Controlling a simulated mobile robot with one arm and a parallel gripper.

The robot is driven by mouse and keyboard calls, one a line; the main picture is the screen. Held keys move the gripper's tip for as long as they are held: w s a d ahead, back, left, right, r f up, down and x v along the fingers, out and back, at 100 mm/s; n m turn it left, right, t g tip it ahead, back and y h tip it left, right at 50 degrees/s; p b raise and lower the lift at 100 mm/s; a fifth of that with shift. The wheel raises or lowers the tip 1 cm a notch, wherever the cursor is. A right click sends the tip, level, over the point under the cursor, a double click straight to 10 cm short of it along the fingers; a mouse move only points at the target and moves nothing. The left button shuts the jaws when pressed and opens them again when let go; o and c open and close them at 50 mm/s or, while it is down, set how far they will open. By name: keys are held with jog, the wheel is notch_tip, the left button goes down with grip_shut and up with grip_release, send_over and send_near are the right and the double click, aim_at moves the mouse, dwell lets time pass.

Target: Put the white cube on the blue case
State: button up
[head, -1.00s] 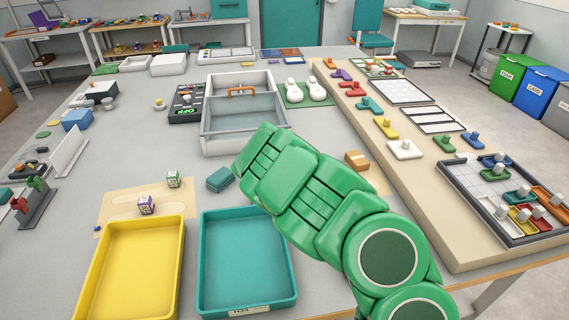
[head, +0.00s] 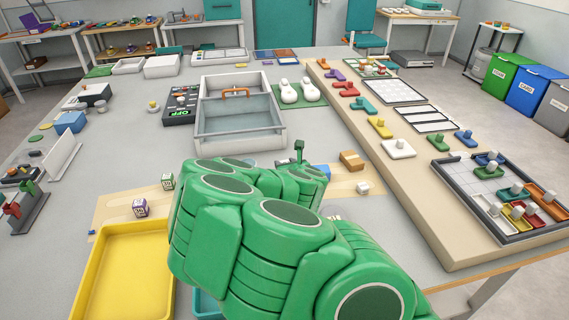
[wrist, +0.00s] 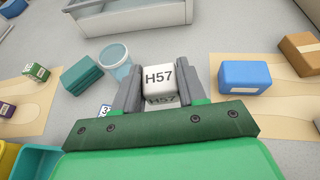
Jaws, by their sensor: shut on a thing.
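The white cube (wrist: 159,77), marked H57, sits between the two grey fingers of my gripper (wrist: 160,74) in the wrist view. My gripper is shut on it. The blue case (wrist: 245,77) lies to the right of the cube in the wrist view, on a tan mat, apart from my gripper. In the head view the blue case (head: 322,169) shows only in part behind my green arm.
A brown box (head: 352,160) stands right of the blue case, with a small white object (head: 363,188) near it. A teal box (wrist: 82,75) and a clear cup (wrist: 116,62) are left of my gripper. A grey bin (head: 241,141) stands behind; a yellow tray (head: 86,280) is front left.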

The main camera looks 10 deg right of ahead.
jog(key=shift+s+d+r, duration=0.15)
jog(key=shift+s+d, duration=0.05)
jog(key=shift+s, duration=0.1)
jog(key=s+d+r+n+g+y, duration=0.1)
jog(key=s+d+r+n+y, duration=0.35)
jog(key=d, duration=0.65)
jog(key=m, duration=0.1)
send_over(319, 169)
jog(key=s, duration=0.2)
jog(key=shift+h, duration=0.25)
notch_tip(319, 169, down, 7)
jog(key=shift+a, duration=0.15)
jog(key=shift+w+d+f, duration=0.2)
jog(key=shift+w+f, duration=0.65)
jog(key=shift+f, duration=1.85)
jog(key=o, duration=1)
jog(key=shift+f, duration=0.1)
